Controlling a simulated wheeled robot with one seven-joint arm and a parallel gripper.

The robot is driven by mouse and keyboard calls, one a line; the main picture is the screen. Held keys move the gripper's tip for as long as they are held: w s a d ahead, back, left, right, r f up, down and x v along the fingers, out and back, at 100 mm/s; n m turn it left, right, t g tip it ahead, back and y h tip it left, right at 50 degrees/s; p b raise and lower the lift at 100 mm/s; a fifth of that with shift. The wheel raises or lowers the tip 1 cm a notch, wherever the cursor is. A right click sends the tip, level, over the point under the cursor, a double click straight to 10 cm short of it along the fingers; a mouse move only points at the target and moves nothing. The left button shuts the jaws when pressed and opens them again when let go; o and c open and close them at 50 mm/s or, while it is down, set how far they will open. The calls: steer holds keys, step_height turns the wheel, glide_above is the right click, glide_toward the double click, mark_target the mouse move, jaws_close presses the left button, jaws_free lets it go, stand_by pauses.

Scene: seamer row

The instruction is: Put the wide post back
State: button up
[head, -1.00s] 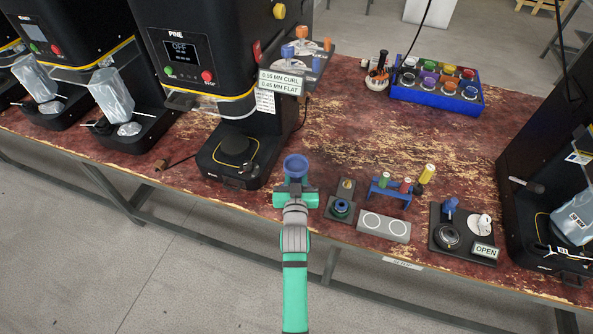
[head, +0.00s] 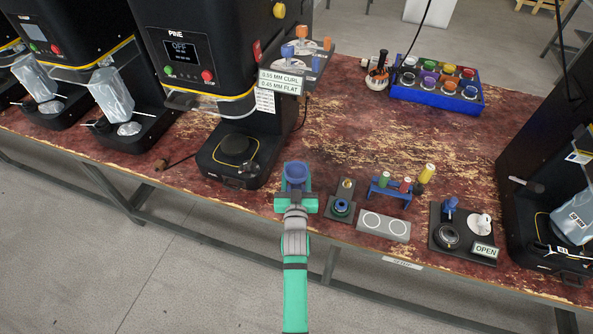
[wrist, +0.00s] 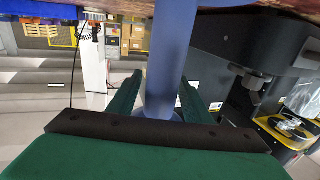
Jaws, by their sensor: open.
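A blue post with a wide round top (head: 296,173) is between the fingers of my gripper (head: 297,181), close to the table's front edge. My gripper is open, with a green finger on either side of the post. In the wrist view the blue post (wrist: 168,60) runs between the spread fingers (wrist: 158,98). What its lower end rests on is hidden. A blue rack (head: 391,193) to the right carries a green post (head: 385,177), a red post (head: 406,185) and a yellow-topped post (head: 426,174). I cannot tell by label which post is the wide one.
A black seamer (head: 190,60) stands left of my gripper. A dark block with a blue ring (head: 341,207) and a grey plate with two circles (head: 383,226) lie to the right. A black plate with an OPEN label (head: 485,250) is farther right.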

steer(key=shift+r, duration=0.15)
steer(key=s+f+g, duration=0.1)
steer(key=s+f, duration=0.1)
steer(key=s, duration=1.3)
steer(key=s+f, duration=0.2)
steer(key=s, duration=1.4)
steer(key=s+r, duration=0.3)
steer(key=s, duration=0.6)
steer(key=s+r+g, duration=0.1)
steer(key=s+r, duration=0.2)
steer(key=s, duration=0.6)
steer(key=shift+d+g, duration=0.3)
steer(key=shift+d, duration=0.05)
